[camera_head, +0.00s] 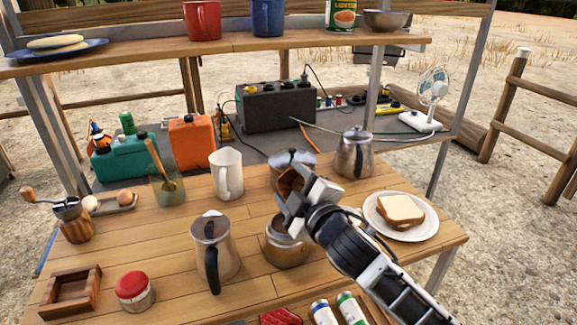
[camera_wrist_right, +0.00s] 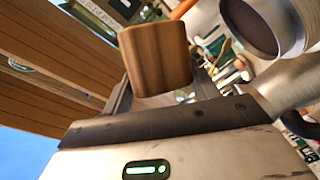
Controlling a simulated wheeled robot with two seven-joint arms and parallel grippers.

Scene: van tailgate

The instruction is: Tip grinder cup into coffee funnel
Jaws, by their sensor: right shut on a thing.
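My right gripper (camera_head: 300,198) is shut on a small brown wooden cup (camera_head: 291,180), the grinder cup, and holds it tilted above the table. In the right wrist view the cup (camera_wrist_right: 155,58) sits between the fingers; its inside is hidden there. A squat metal pot base (camera_head: 287,252) stands just below the gripper, its top partly hidden by gripper and arm, so I cannot make out the funnel in the head view. In the right wrist view a round metal vessel (camera_wrist_right: 292,30) shows a dark inside beside the cup. The grinder (camera_head: 75,218) stands at the left. My left gripper is out of view.
A metal pot (camera_head: 213,248) stands left of the pot base, others (camera_head: 355,155) behind. A white mug (camera_head: 228,175), a sandwich plate (camera_head: 425,226), a red-lidded jar (camera_head: 134,290) and a wooden tray (camera_head: 70,308) surround the work area. A shelf (camera_head: 150,60) runs above.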

